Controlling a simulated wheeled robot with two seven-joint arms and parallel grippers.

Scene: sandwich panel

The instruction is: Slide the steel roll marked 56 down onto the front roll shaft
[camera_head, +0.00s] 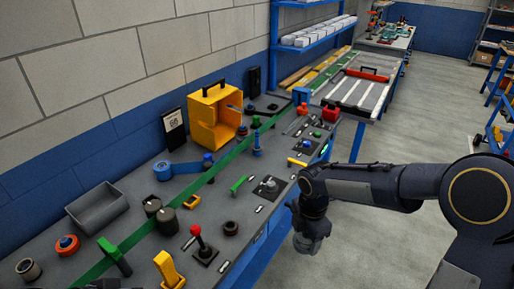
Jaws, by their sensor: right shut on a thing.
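My right gripper (311,229) hangs at the end of my right arm, past the front edge of the bench, over the floor. It is shut on a small grey piece (306,244), which looks like the steel roll; no marking on it can be read. The fingers hide much of it. I cannot tell for sure which post is the front roll shaft; a blue upright post (257,150) stands on the bench, left of and well apart from the gripper.
The floor to the right is mostly clear.

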